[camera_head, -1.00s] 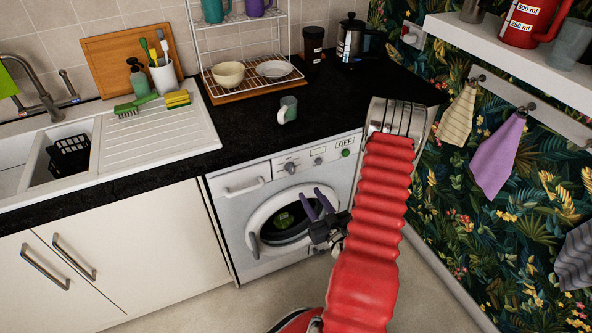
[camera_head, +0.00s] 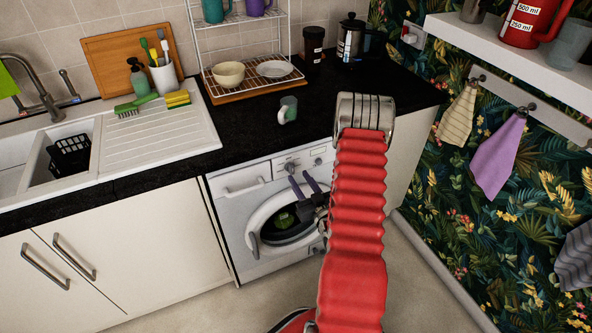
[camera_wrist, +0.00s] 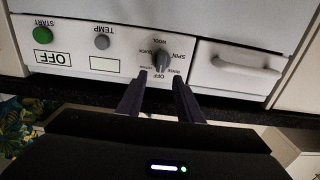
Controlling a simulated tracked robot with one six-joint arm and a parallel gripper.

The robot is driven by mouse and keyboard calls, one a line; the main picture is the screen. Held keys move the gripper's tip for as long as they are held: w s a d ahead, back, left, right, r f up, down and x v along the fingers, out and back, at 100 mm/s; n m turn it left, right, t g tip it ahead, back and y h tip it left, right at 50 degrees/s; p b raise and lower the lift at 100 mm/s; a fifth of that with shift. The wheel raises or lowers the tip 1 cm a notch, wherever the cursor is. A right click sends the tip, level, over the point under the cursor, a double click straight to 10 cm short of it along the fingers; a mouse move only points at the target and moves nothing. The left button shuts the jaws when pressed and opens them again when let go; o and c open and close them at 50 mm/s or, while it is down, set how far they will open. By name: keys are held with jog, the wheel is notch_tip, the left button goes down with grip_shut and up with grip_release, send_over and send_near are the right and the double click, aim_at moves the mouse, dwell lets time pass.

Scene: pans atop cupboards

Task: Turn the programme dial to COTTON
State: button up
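The white washing machine (camera_head: 228,205) stands under the black worktop, its round door closed. Its dark programme dial (camera_head: 290,167) is on the top panel; in the wrist view, which is upside down, the dial (camera_wrist: 162,61) is ringed by small labels including OFF, QUICK, WOOL, SPIN and RINSE. I cannot tell which label its pointer marks. My gripper (camera_head: 299,178) is open in front of the panel, just below the dial. In the wrist view my gripper (camera_wrist: 160,76) has its two purple fingers apart, one toward each side of the dial, with nothing clearly held.
The wrist view shows a display (camera_wrist: 53,58) reading OFF, a green START button (camera_wrist: 43,35), a grey TEMP button (camera_wrist: 102,42) and the drawer handle (camera_wrist: 246,64). Floor is clear at lower right.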

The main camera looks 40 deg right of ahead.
aim_at(294, 168)
jog(key=shift+x, duration=2.65)
jog(key=shift+c, duration=0.2)
jog(key=c, duration=0.6)
jog(key=shift+s+d, duration=0.15)
jog(key=shift+d, duration=0.35)
jog(key=shift+c, duration=0.2)
jog(key=shift+a, duration=0.25)
jog(key=shift+c, duration=0.2)
jog(key=shift+m, duration=0.3)
